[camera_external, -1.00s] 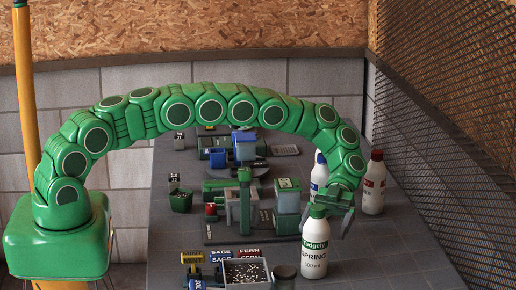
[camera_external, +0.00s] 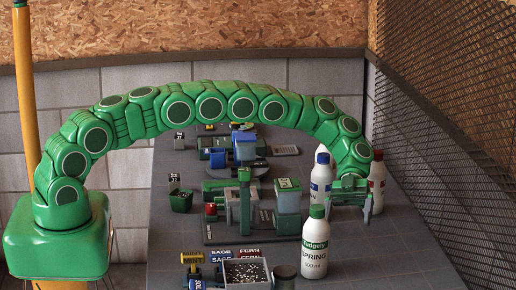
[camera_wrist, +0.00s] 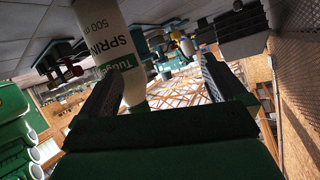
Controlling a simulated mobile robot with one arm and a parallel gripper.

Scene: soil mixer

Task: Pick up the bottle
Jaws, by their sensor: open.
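Three white bottles stand upright on the grey table. The green-capped bottle labelled SPRING (camera_external: 314,262) is at the front. The blue-capped bottle (camera_external: 322,172) and the red-capped bottle (camera_external: 377,185) are farther back. My gripper (camera_external: 350,206) is open and empty, behind and to the right of the SPRING bottle, in front of the other two. In the wrist view the picture is upside down. The SPRING bottle (camera_wrist: 103,22) shows there cap-down at upper left, its neck near the left finger of my gripper (camera_wrist: 160,75). Which bottle is meant cannot be told.
A green machine (camera_external: 288,200) stands just left of the bottles. A white tray of dark granules (camera_external: 262,284) and a dark jar (camera_external: 284,272) are at the front, left of the SPRING bottle. A mesh wall (camera_external: 450,130) bounds the right. The table's front right is clear.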

